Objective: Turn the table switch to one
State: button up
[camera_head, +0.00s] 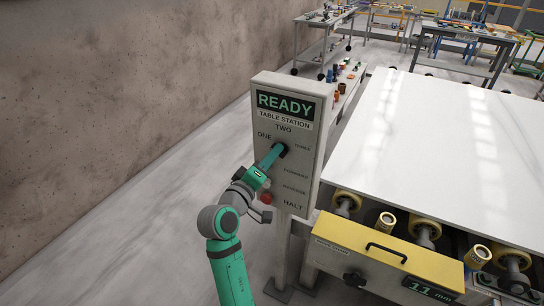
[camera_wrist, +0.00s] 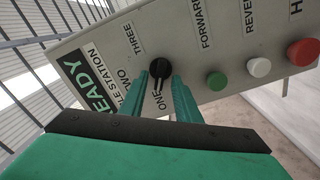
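The table switch is a black rotary knob (camera_wrist: 159,68) on the grey TABLE STATION panel (camera_head: 280,88). THREE, TWO and ONE are lettered around it. In the wrist view its handle, with a white mark, points down the picture roughly towards ONE. My gripper (camera_wrist: 161,82) has two green fingers at the knob, one on each side of the handle. A gap shows between the fingers, so they look open; whether either touches the handle is unclear. In the camera_head view my gripper (camera_head: 276,153) reaches the panel from the lower left and partly covers the knob.
The panel also carries a green button (camera_wrist: 217,81), a white button (camera_wrist: 259,67) and a red HALT button (camera_wrist: 302,52). A white slab (camera_head: 430,150) lies on rollers to the right, above a yellow-topped drawer (camera_head: 385,250). A wall (camera_head: 120,110) stands left; floor is clear between.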

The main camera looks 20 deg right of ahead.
jog(key=v, duration=1)
jog(key=shift+s, duration=0.2)
jog(key=shift+a, duration=0.15)
jog(key=s+a+f+n+t+y, duration=0.1)
jog(key=s+a+f+y, duration=0.25)
jog(key=f, duration=0.45)
jog(key=s+a+f+n+t+y, duration=0.2)
jog(key=s+a+f+y, duration=0.15)
jog(key=f, duration=0.45)
jog(key=s+a+f+n+t+y, duration=0.1)
jog(key=s+a+f+y, duration=0.3)
jog(key=f, duration=0.4)
jog(key=s+a+f+m+y, duration=0.1)
jog(key=s+a+f, duration=0.15)
jog(key=s, duration=0.35)
jog(key=s+a+f+y, duration=0.1)
jog(key=s+a, duration=0.2)
jog(key=s, duration=0.4)
jog(key=s+r+m, duration=0.1)
jog(key=s+m, duration=0.1)
jog(key=s, duration=0.5)
jog(key=s+a+r+m+y, duration=0.1)
jog(key=s+r+m, duration=0.1)
jog(key=s, duration=0.5)
jog(key=shift+s+r+m, duration=0.2)
jog(key=shift+r+m, duration=0.05)
jog(key=shift+m, duration=0.15)
jog(key=shift+a, duration=0.1)
